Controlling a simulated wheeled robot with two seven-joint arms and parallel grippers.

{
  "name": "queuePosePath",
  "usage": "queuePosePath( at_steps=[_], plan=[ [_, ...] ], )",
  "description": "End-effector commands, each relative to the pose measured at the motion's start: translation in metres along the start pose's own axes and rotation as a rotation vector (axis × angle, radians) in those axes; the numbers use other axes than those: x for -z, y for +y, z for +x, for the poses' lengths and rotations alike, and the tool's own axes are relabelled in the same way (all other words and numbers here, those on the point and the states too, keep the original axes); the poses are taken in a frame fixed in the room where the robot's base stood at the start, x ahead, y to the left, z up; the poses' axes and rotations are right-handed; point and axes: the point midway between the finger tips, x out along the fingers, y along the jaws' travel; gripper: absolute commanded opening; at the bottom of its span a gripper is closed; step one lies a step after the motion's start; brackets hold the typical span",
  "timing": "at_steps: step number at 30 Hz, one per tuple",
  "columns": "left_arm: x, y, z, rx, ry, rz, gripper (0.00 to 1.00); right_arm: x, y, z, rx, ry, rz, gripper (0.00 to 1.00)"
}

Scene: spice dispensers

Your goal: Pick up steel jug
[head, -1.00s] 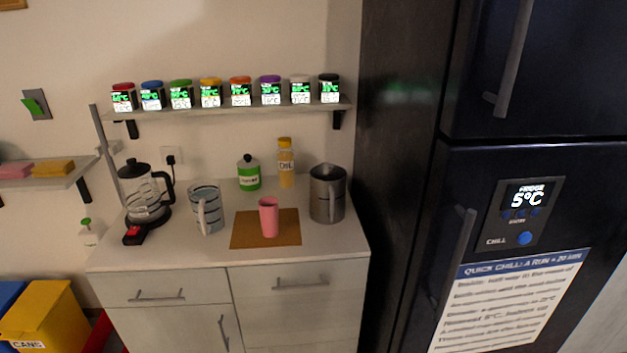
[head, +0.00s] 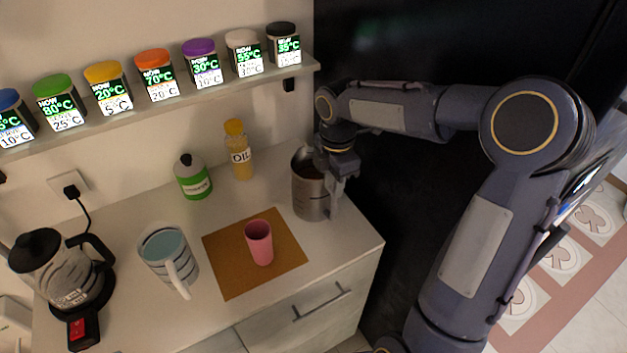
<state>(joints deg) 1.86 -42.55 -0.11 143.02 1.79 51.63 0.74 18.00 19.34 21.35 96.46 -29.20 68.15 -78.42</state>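The steel jug (head: 309,192) stands upright at the right end of the counter, close to the black fridge. It is a grey metal cylinder with an open top. My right gripper (head: 335,196) is at the jug's right side, where the handle is, pointing down. The gripper and wrist cover the handle and part of the rim. I cannot tell whether the fingers are closed on the handle. My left gripper is not in view.
A pink cup (head: 259,243) stands on a brown mat (head: 225,270). A glass measuring jug (head: 167,255), a coffee maker (head: 62,277), a green bottle (head: 193,178) and an oil bottle (head: 238,152) share the counter. A shelf (head: 190,97) with several jars runs above.

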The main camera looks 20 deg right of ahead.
Motion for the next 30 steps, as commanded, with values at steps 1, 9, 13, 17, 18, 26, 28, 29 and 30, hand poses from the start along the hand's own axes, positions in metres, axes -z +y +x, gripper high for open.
queuePosePath(
  at_steps=[1,9,13,17,18,26,28,29,30],
  plan=[
    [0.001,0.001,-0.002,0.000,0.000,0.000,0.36,-0.001,0.004,0.002,0.007,0.001,-0.023,0.26],
    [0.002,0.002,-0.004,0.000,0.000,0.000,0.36,-0.002,0.005,0.029,0.014,0.000,-0.049,0.26],
    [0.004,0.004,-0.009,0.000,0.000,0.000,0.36,-0.005,0.003,0.044,0.015,0.001,-0.046,0.26],
    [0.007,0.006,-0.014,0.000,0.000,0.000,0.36,-0.008,0.001,0.065,0.015,0.002,-0.047,0.26],
    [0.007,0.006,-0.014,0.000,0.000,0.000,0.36,-0.008,0.001,0.071,0.014,0.000,-0.047,0.26],
    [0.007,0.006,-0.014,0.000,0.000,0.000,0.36,-0.008,0.001,0.082,0.010,-0.001,-0.046,0.26],
    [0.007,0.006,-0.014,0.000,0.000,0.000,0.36,-0.008,0.001,0.082,0.010,0.000,-0.046,0.26],
    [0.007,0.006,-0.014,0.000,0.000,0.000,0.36,-0.008,0.001,0.082,0.010,0.000,-0.046,0.26],
    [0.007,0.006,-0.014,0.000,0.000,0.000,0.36,-0.008,0.001,0.082,0.010,0.000,-0.046,0.21]
  ],
)
